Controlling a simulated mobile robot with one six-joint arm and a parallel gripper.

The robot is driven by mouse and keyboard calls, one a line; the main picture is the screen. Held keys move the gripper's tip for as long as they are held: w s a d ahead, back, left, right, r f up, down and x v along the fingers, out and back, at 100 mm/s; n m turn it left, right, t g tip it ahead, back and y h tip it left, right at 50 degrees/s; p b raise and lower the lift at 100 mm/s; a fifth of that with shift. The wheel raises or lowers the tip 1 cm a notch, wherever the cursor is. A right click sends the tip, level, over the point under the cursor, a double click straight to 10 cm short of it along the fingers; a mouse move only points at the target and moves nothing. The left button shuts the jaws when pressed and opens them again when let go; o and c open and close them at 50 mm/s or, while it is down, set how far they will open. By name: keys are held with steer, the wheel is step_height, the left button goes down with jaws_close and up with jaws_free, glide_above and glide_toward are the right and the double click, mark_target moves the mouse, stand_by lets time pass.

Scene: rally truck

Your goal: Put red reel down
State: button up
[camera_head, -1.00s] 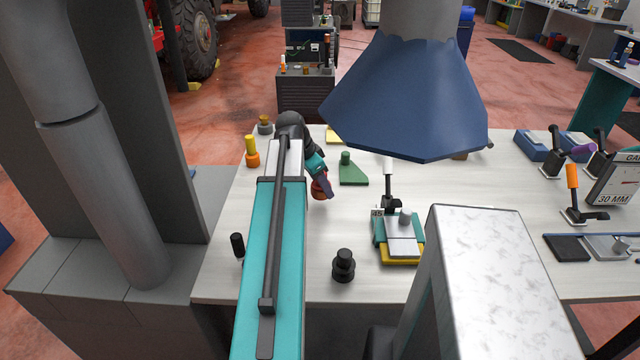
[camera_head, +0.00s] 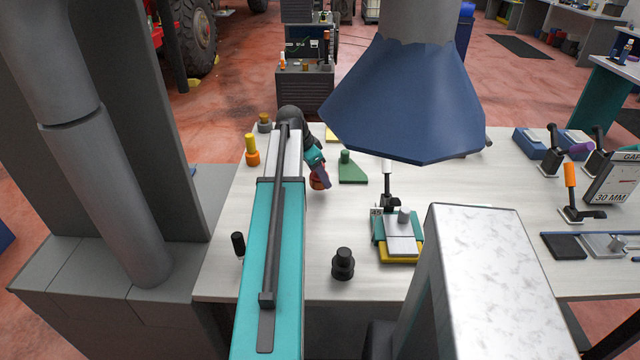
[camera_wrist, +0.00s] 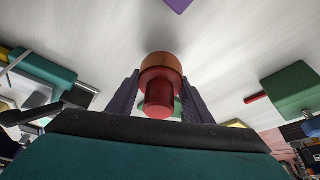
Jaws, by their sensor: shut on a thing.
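The red reel (camera_wrist: 158,100) is between the two jaws of my gripper (camera_wrist: 158,95) in the wrist view, its wide orange-red end facing the pale tabletop. In the head view the reel (camera_head: 317,184) shows only in part below my gripper (camera_head: 320,177), over the left part of the bench (camera_head: 290,240). My gripper is shut on it. I cannot tell whether the reel touches the bench.
A green block with a knob (camera_head: 353,172) lies just right of the reel. An orange-yellow piece (camera_head: 252,155) stands left of my arm. A black knob (camera_head: 343,265) and a teal-yellow clamp fixture (camera_head: 398,240) stand nearer. A blue hood (camera_head: 405,100) hangs over the bench.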

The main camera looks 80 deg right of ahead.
steer(key=shift+f+p, duration=0.55)
steer(key=shift+f, duration=1.05)
steer(key=shift+f, duration=0.1)
steer(key=o, duration=1.5)
steer(key=shift+r, duration=0.2)
steer(key=b+v, duration=0.2)
steer(key=v, duration=0.9)
steer(key=shift+r, duration=0.4)
steer(key=shift+w+a, duration=0.1)
steer(key=shift+a, duration=0.05)
